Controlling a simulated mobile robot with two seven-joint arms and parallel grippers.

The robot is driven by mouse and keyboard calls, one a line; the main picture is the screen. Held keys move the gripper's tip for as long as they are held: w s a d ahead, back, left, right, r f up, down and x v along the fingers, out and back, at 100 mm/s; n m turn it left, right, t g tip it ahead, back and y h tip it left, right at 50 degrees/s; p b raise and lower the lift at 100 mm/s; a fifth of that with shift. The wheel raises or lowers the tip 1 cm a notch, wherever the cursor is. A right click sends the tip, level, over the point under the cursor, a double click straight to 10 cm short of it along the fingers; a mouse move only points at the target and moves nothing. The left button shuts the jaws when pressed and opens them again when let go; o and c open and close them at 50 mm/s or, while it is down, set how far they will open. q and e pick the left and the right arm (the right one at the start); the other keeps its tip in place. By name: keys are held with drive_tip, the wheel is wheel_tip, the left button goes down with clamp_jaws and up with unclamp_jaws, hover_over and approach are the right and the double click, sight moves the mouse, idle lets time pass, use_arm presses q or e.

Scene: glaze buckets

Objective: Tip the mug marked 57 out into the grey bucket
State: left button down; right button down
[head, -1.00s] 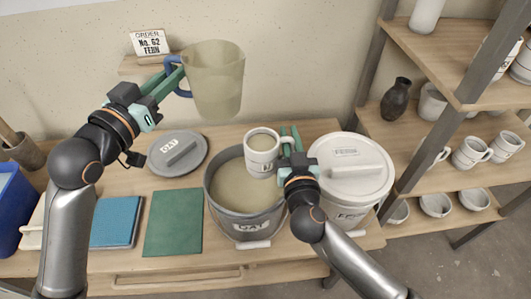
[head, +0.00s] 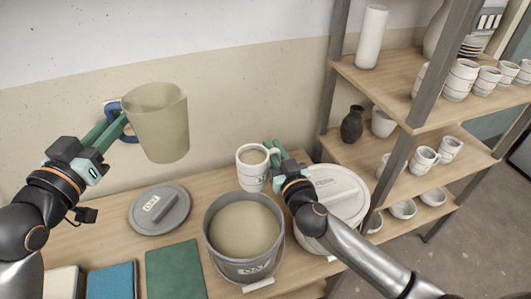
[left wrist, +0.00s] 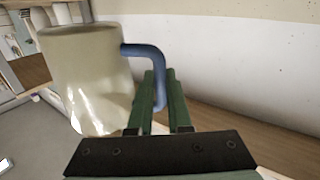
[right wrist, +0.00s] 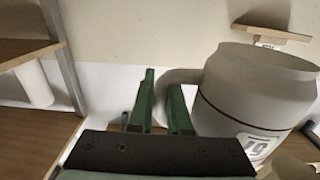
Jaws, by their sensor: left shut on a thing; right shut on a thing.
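My right gripper (head: 274,156) is shut on the handle of a white mug (head: 252,170), held upright with cream-coloured glaze in it. In the right wrist view the mug (right wrist: 255,95) shows a dark band and a partly turned number label, hard to read. The grey bucket (head: 242,268), labelled OAT, stands open on the table with similar glaze inside. In the head view the mug appears just above the bucket's far rim. My left gripper (head: 118,124) is shut on the blue handle of a translucent beige jug (head: 160,125), held upright in the air.
A grey lid (head: 160,210) lies left of the bucket. A white lidded bucket (head: 340,195) stands close on its right. A green mat (head: 175,272) and blue book (head: 112,281) lie in front. Shelves (head: 400,170) with mugs and bowls stand at the right.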

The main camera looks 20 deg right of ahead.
use_arm(q)
drive_tip(key=shift+a+r, duration=0.3)
drive_tip(key=shift+r, duration=0.1)
use_arm(e)
drive_tip(key=shift+w+d+r, duration=0.1)
drive_tip(key=shift+w+r, duration=0.1)
drive_tip(key=shift+r, duration=0.3)
drive_tip(key=shift+f, duration=0.1)
